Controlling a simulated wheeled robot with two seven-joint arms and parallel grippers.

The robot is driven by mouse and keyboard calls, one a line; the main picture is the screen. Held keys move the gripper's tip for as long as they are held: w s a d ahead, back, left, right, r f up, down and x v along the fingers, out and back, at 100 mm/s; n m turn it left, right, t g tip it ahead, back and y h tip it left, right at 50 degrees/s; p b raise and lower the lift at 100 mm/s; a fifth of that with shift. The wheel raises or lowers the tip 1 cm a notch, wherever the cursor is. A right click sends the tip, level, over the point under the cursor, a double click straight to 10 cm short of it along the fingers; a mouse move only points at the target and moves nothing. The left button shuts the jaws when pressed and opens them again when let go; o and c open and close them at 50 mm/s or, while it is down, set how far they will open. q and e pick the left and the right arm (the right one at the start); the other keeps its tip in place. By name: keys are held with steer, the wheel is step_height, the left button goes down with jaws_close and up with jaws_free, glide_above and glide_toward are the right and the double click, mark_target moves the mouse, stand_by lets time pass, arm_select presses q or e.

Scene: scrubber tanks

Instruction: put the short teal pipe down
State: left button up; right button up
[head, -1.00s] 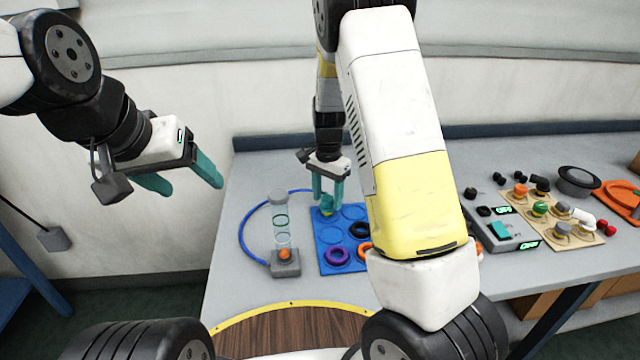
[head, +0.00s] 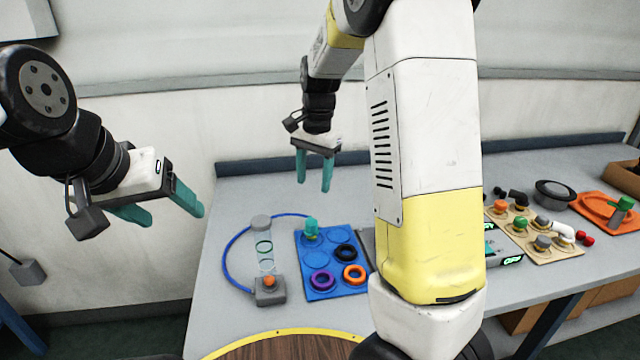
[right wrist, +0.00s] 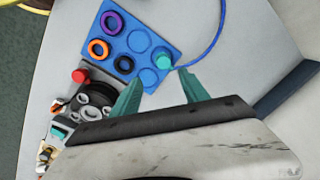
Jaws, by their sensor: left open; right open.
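The short teal pipe (head: 311,228) stands on the blue mat (head: 316,261), in its far left part. It also shows in the right wrist view (right wrist: 163,60), at the mat's edge near the blue hose. My right gripper (head: 313,188) is open and empty, above and behind the pipe, apart from it. In the right wrist view, its two teal fingers (right wrist: 160,92) are spread with nothing between them. My left gripper (head: 168,216) is open and empty in the air at the left, off the table.
The mat also holds a black ring (head: 345,252), an orange ring (head: 354,274) and a purple ring (head: 322,280). A clear tube stand (head: 264,260) with a blue hose is to their left. Beige boards with knobs (head: 545,240) lie at the right. My right arm hides the table's middle.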

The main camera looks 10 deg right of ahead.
steer(key=s+d+r+n+t, duration=0.1)
steer(key=s+r+n+t, duration=0.2)
steer(key=s, duration=0.8)
steer(key=s+d+r+n+t+y, duration=0.1)
steer(key=s+r+n, duration=0.4)
steer(key=s, duration=0.7)
step_height(320, 180, up, 2)
steer(key=shift+r+n+t+y, duration=0.1)
steer(key=shift+n+t+y, duration=0.25)
steer(key=shift+t, duration=0.55)
